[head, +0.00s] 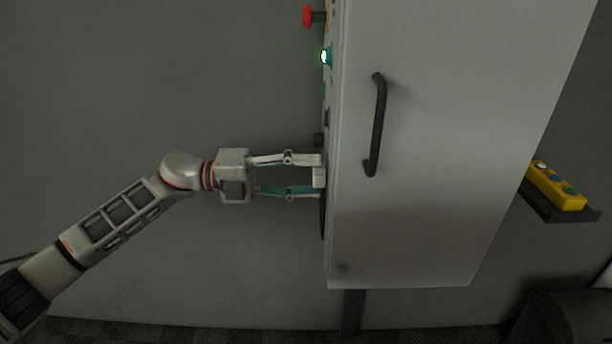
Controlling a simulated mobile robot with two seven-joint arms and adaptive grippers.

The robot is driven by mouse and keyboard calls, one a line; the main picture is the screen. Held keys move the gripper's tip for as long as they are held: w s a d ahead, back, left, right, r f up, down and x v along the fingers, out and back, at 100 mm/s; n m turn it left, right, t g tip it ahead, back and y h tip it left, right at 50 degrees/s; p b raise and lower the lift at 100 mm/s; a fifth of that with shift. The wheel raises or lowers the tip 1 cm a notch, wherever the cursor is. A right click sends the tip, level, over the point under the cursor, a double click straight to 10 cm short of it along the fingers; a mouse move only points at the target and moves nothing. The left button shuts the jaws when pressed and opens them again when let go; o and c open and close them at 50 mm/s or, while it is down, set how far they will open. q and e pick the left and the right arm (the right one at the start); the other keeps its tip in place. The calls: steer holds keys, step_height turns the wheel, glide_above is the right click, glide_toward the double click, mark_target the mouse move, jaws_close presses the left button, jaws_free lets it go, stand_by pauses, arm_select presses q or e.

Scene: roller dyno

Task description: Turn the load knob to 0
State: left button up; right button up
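My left gripper (318,176) is at the panel on the cabinet's left side, which I see nearly edge-on. Its two fingers point right and stand apart, one above the other. A small pale block (319,177), which looks like a knob, sits between the fingertips against the panel. I cannot tell whether the fingers press on it or only flank it. No label or scale can be read, so the knob's setting is hidden. My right gripper is not in view.
The grey cabinet (440,130) has a black handle (377,125) on its front. Above the gripper, the panel carries a black knob (317,140), a lit green lamp (324,57) and a red button (308,16). A yellow button box (557,187) is at right.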

arm_select(q)
steer(key=shift+a, duration=0.1)
steer(key=a, duration=1.2)
steer(key=shift+d, duration=0.1)
